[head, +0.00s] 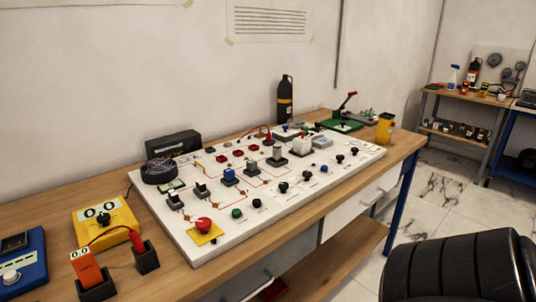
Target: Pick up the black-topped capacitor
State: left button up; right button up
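A white panel board (200,249) lies on the wooden bench and bears several small parts joined by red lines. I cannot tell for sure which part is the black-topped capacitor. A pale grey-green cylinder (277,153) stands upright in a dark base near the board's middle. Small black-topped parts (201,190) stand farther left. Neither gripper is in view.
A red button on a yellow plate (204,227) is at the board's front left. A yellow meter (105,229), a black bottle (285,103), a green-based lever press (346,124) and a yellow cup (385,127) stand around the board. A dark ribbed shape covers the lower right.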

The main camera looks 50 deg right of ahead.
aim_at(277, 149)
jog(key=z, duration=3.8)
jog(key=i, duration=3.6)
jog(key=u, duration=4.75)
